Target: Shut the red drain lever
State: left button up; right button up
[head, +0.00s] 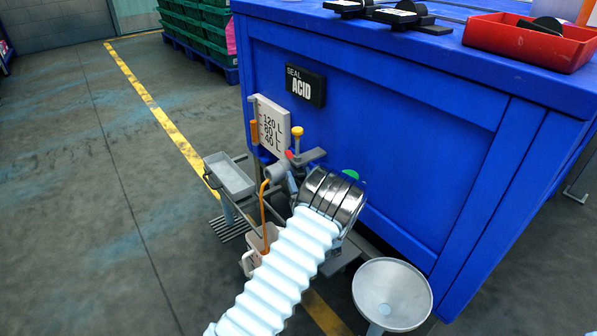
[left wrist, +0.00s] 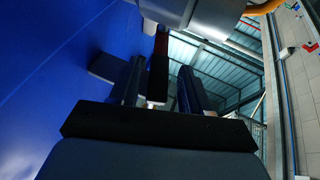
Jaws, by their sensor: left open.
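The red drain lever shows as a small red bit (head: 290,154) beside a grey valve body low on the blue cabinet's side. My left gripper (head: 302,170) is at the valve, mostly hidden behind its own metal wrist. In the left wrist view, the two fingers of the left gripper (left wrist: 160,85) stand apart. A dark red-to-black bar (left wrist: 159,70), seemingly the lever, lies between them, with a gap on at least the right side. Whether a finger touches it is unclear. My right gripper is in neither view.
The blue cabinet (head: 400,140) bears an ACID sign (head: 305,86) and a red tray (head: 530,42). Around the valve are a litre-marked plate (head: 271,125), a yellow knob (head: 297,131), a grey tray (head: 229,176) and an orange hose (head: 264,210). A round metal dish (head: 392,293) stands right.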

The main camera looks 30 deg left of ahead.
pick_arm(q)
jog(key=shift+x, duration=1.05)
grip_shut()
